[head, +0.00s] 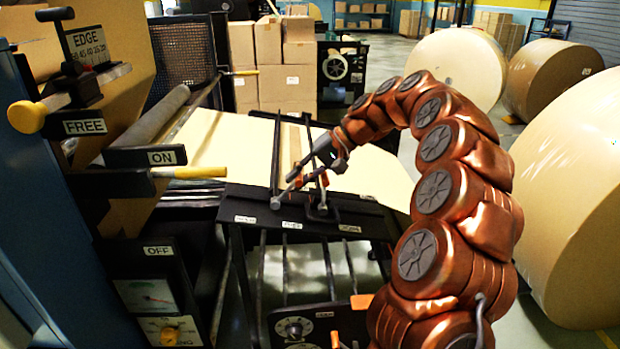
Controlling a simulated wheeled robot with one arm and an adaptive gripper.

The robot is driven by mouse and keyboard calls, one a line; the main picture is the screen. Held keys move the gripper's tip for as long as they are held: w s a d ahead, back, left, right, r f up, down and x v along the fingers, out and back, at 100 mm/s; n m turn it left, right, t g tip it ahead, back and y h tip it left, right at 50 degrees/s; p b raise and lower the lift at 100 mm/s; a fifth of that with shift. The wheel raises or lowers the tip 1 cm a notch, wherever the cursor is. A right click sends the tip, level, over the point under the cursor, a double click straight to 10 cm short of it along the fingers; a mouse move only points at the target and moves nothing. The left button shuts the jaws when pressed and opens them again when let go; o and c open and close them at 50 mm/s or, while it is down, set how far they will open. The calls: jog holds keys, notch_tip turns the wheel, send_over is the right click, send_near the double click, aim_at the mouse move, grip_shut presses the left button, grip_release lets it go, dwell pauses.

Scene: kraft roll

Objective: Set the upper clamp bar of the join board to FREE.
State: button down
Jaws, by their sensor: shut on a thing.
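The join board (245,197) is the dark sloped board in the middle of the head view, with tan kraft paper lying over it. Two thin dark clamp bars cross it, a left one (276,150) and a right one (308,140). Pale rounded lever ends show near the board's front edge. Small white labels line that edge, too small to read surely. My gripper (311,183) reaches down from the right and is shut on a clamp bar lever at the board. The fingers partly hide what they hold; I cannot tell which bar it belongs to.
At left stands a blue machine with a yellow-tipped lever (185,172) by an ON label, a yellow knob (27,116) by a FREE label, and a gauge (147,296). A dial panel (295,328) is below the board. Large kraft rolls (570,180) stand right; stacked boxes (285,60) behind.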

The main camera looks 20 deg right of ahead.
jog(key=shift+d, duration=0.1)
dwell(0.3)
jog(key=c, duration=1.1)
grip_release()
jog(key=shift+f, duration=0.1)
jog(key=shift+d, duration=0.1)
jog(key=shift+v, duration=3.9)
